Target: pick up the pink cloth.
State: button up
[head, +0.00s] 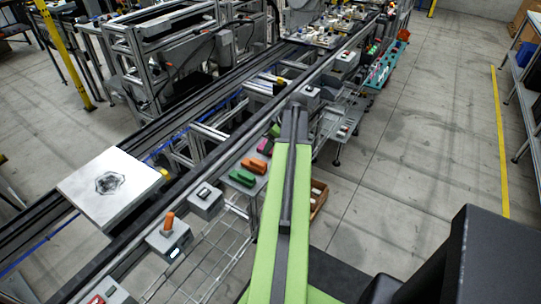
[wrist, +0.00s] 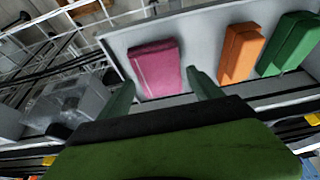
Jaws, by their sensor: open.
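The pink cloth (wrist: 155,68) is a folded, block-like piece lying on a light grey tray (wrist: 205,35) in the wrist view. My gripper (wrist: 160,80) is open, with one green finger to the left of the cloth and one to the right, near its lower end. Nothing is held, and I cannot tell the height of the fingertips above the tray. In the head view a small part of the pink cloth (head: 265,146) shows left of my green arm. The gripper itself is mostly hidden there.
A grey box (wrist: 75,100) stands at the left. In the head view, a conveyor with a metal plate (head: 108,185) runs alongside.

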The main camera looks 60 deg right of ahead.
jog(key=shift+x, duration=0.85)
jog(key=shift+s+r, duration=0.1)
jog(key=shift+r, duration=0.1)
jog(key=shift+f, duration=0.2)
jog(key=shift+c, duration=0.4)
jog(key=c, duration=1)
jog(key=shift+c, duration=0.3)
